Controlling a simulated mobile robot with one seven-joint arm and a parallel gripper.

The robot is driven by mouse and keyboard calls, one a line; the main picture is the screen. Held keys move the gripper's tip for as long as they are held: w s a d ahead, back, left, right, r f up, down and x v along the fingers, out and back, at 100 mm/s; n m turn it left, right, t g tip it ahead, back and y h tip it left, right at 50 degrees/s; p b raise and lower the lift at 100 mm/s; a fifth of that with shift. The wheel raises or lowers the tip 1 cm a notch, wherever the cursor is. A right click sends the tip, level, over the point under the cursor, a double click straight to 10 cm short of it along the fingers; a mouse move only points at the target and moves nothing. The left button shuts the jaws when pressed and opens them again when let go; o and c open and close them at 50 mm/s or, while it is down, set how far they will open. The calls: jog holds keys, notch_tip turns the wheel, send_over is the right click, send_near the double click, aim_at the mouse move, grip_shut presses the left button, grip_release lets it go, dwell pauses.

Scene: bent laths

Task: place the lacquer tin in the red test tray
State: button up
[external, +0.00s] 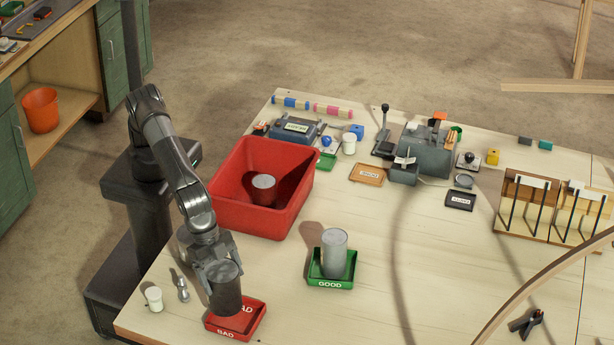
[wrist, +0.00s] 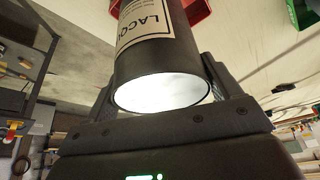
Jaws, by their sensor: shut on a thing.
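The lacquer tin (external: 226,293) is a dark grey cylinder. In the wrist view it (wrist: 160,62) shows a cream label with the letters "LACQ" and a bright, pale round end facing the camera. My gripper (external: 222,268) is shut on the tin, with one finger on each side of it. The tin is over the left part of the red test tray (external: 250,325), a small red tray marked "BAD". I cannot tell whether the tin's lower end touches the tray floor. A strip of red (wrist: 198,10) shows behind the tin in the wrist view.
A green tray (external: 332,283) marked "GOOD" holds a grey tin (external: 334,252) to the right. A large red bin (external: 240,215) with a tin inside stands behind. A white cup (external: 154,299) and a small metal piece (external: 182,289) are at left.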

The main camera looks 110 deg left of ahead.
jog(key=shift+w+a+f, duration=0.15)
jog(key=shift+w+f, duration=0.2)
jog(key=shift+w, duration=0.2)
jog(key=shift+w+a+f, duration=0.15)
jog(key=shift+w+f, duration=0.15)
jog(key=shift+w, duration=0.25)
jog(key=shift+f, duration=1.95)
jog(key=o, duration=1.4)
jog(key=shift+f, duration=0.2)
jog(key=shift+c, duration=0.2)
jog(key=v, duration=1.2)
jog(key=shift+w+a+r, duration=0.1)
jog(key=shift+r, duration=0.15)
